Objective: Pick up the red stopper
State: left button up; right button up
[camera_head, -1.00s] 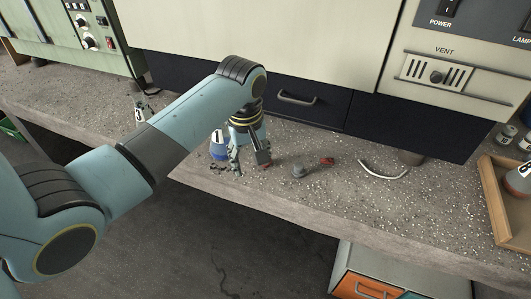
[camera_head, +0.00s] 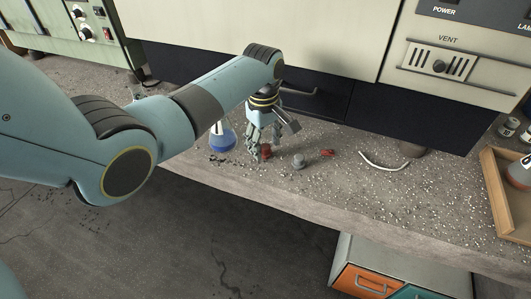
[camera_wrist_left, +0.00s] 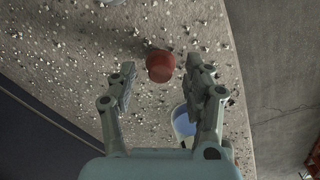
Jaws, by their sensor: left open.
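The red stopper (camera_head: 265,152) stands on the concrete bench, partly hidden by the fingers of my left gripper (camera_head: 258,151). In the left wrist view the red stopper (camera_wrist_left: 160,67) appears between and slightly beyond the two open fingertips of my left gripper (camera_wrist_left: 160,75). It looks closer to the right-hand finger in that view, and I cannot tell whether they touch. The gripper points down at the bench and holds nothing. My right gripper is not in view.
A flask with blue liquid (camera_head: 222,141) stands just left of the gripper. A grey stopper (camera_head: 298,161), a small red object (camera_head: 327,153) and a curved pale tube (camera_head: 384,165) lie to the right. A wooden tray (camera_head: 492,180) stands far right; the bench's front edge is near.

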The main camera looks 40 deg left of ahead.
pick_arm(q)
jog(key=shift+f, duration=0.45)
jog(key=shift+c, duration=0.4)
jog(key=c, duration=0.8)
